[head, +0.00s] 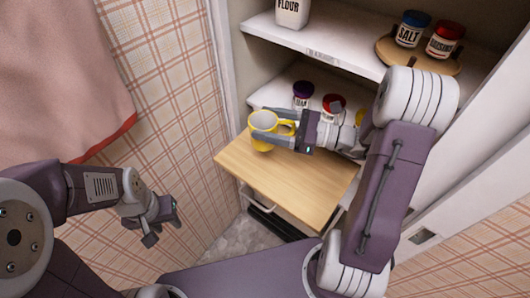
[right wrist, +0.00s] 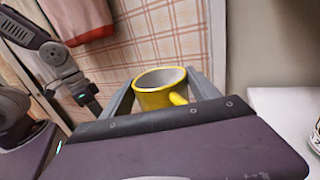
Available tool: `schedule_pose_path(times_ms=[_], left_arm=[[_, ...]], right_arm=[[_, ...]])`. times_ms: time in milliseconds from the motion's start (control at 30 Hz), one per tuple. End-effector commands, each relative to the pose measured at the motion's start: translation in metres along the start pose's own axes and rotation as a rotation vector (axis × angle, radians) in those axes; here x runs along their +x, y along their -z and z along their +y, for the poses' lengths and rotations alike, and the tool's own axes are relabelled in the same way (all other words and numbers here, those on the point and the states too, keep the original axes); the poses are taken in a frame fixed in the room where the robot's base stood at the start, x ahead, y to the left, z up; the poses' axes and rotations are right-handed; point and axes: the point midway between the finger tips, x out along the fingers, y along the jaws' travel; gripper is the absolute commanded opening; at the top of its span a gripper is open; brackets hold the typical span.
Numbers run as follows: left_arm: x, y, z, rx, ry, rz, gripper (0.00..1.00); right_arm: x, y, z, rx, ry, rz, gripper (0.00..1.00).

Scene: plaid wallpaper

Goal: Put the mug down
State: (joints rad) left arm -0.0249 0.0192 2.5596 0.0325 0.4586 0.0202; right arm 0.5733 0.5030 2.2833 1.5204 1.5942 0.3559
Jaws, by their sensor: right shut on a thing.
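A yellow mug (head: 261,122) with a pale inside is upright between the fingers of my right gripper (head: 268,140). The gripper is shut on it. The mug also shows in the right wrist view (right wrist: 152,98), with a finger on each side and its handle towards the wrist. In the head view it appears at the back left edge of a light wooden board (head: 290,185). I cannot tell whether its base touches the board. My left gripper (head: 163,226) hangs empty at the lower left, with its fingers apart.
The board's front and middle are bare. Behind it, a lower shelf holds a purple-lidded jar (head: 302,91) and a red-lidded jar (head: 333,104). The upper shelf holds a flour canister (head: 292,12), a salt jar (head: 411,30) and another red-lidded jar (head: 445,40). Pink cloth (head: 60,70) hangs left.

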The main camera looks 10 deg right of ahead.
Motion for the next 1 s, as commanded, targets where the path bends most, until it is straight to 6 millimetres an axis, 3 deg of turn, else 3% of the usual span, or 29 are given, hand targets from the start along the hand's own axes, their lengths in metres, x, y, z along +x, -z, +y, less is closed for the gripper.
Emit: schedule_pose_path(times_ms=[100, 200, 433, 633, 967, 1000], left_arm=[[0.015, -0.002, 0.000, 0.000, 0.000, -0.001, 0.36], [0.019, -0.002, 0.000, 0.000, 0.000, -0.001, 0.36], [0.021, -0.002, 0.000, 0.000, 0.000, 0.000, 0.36], [0.033, -0.004, -0.001, 0.000, 0.000, 0.000, 0.36], [0.034, -0.004, -0.001, 0.000, 0.000, 0.000, 0.36], [0.033, -0.004, -0.001, 0.000, 0.000, 0.000, 0.36]], right_arm=[[0.000, 0.034, 0.000, 0.007, 0.000, -0.001, 0.16], [0.000, 0.051, 0.000, 0.006, 0.000, -0.001, 0.16], [0.000, 0.060, 0.000, 0.002, 0.000, -0.001, 0.16], [0.000, 0.093, 0.000, 0.004, 0.000, -0.001, 0.16], [0.000, 0.096, 0.000, 0.001, 0.000, 0.000, 0.16], [0.000, 0.096, 0.000, 0.001, 0.000, 0.001, 0.78]])
